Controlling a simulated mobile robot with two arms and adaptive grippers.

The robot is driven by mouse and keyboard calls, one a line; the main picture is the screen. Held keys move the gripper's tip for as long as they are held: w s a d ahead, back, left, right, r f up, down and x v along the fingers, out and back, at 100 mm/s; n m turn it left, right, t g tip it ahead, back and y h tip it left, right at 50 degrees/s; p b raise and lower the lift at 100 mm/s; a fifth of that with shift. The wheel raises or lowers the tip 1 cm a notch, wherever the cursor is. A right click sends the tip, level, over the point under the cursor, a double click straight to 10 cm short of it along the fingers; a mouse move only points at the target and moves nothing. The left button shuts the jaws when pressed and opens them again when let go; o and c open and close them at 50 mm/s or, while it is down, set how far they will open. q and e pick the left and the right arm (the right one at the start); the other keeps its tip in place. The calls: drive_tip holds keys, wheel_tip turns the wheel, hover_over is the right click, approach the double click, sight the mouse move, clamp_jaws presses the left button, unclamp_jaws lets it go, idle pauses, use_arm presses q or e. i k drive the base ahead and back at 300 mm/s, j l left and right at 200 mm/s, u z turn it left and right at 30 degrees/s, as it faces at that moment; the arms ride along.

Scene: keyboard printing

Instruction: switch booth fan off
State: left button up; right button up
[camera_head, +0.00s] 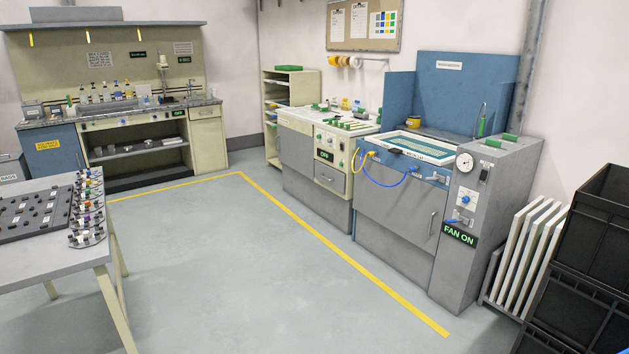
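The washout booth (447,98) stands at the right against the wall, with blue splash walls and a basin. The grey control cabinet (478,235) is at its right side. A lit sign (459,235) on the cabinet reads "FAN ON" in green. Above the sign are a round gauge (464,162), a dark switch (484,174), a white plate with a blue knob (466,199) and a blue lever (457,221). Which of these works the fan I cannot tell. Neither of my grippers is in view.
Open grey floor with a yellow line (330,248) lies before the booth. White screens (525,250) and black crates (594,240) stand right of the cabinet. A cream machine (318,150) is to the left. A table (50,250) is at the left front, a counter (110,120) behind.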

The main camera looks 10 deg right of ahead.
sight(482, 177)
drive_tip(key=i+l+z, duration=0.3)
drive_tip(key=i+z, duration=0.55)
drive_tip(key=i, duration=0.2)
drive_tip(key=i+z, duration=0.45)
drive_tip(key=i+j+z, duration=0.3)
drive_tip(key=i+z, duration=0.15)
drive_tip(key=i, duration=0.4)
drive_tip(key=z, duration=0.05)
